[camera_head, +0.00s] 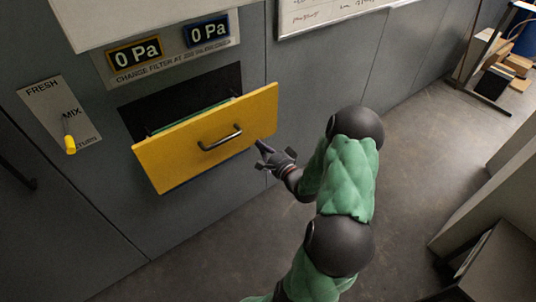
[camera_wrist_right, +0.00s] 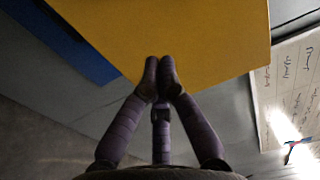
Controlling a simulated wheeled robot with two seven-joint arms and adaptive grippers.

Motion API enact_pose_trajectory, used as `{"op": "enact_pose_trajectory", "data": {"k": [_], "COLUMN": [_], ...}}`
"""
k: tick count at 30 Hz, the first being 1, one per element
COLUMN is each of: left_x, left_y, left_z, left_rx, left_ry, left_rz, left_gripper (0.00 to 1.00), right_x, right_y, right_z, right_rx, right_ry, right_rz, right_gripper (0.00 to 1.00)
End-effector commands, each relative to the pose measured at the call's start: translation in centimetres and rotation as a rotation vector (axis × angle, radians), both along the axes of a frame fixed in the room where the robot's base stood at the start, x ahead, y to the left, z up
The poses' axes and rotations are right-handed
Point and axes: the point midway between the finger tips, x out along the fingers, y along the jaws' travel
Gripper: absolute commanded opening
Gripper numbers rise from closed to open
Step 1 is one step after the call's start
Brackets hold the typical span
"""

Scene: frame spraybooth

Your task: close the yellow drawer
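The yellow drawer (camera_head: 180,160) stands pulled out of a dark slot in the grey cabinet wall, its front panel tilted in the view. A dark bar handle (camera_head: 221,138) is on its front. My right gripper (camera_head: 262,147) is beside the lower right corner of the panel, right of the handle. In the right wrist view, the fingertips (camera_wrist_right: 160,68) are together with nothing between them, overlapping the edge of the yellow panel (camera_wrist_right: 190,30). I cannot tell whether they touch it. My left gripper is not in view.
A lever with a yellow knob (camera_head: 70,144) is on the FRESH/MIX plate left of the drawer. Two 0 Pa displays (camera_head: 134,54) are above. A whiteboard (camera_head: 320,14) hangs at upper right. Grey structures (camera_head: 500,200) stand at the right; the floor between is clear.

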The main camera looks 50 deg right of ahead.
Motion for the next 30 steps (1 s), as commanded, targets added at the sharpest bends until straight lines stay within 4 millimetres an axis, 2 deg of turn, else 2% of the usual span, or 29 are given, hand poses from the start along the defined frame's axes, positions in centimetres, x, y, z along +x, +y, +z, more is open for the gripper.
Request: {"op": "enact_pose_trajectory", "data": {"k": [1, 6, 12, 18, 30], "left_x": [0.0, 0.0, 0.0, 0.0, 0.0], "left_y": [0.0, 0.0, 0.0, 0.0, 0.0], "left_z": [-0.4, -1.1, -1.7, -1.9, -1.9], "left_rx": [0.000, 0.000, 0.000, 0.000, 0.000], "left_ry": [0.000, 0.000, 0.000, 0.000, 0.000], "left_rz": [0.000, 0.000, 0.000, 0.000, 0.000], "left_gripper": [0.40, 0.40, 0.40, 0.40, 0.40], "right_x": [1.1, 3.9, 6.2, 7.0, 7.2], "right_y": [-0.1, -0.8, -1.4, -1.7, -1.7], "right_z": [-0.1, -0.1, -0.1, 0.0, 0.0], "right_rx": [-0.003, -0.002, -0.001, -0.001, 0.000], "right_ry": [-0.003, -0.003, 0.000, 0.000, 0.000], "right_rz": [0.004, 0.003, 0.001, 0.000, 0.000], "right_gripper": [0.00, 0.00, 0.00, 0.00, 0.00]}}
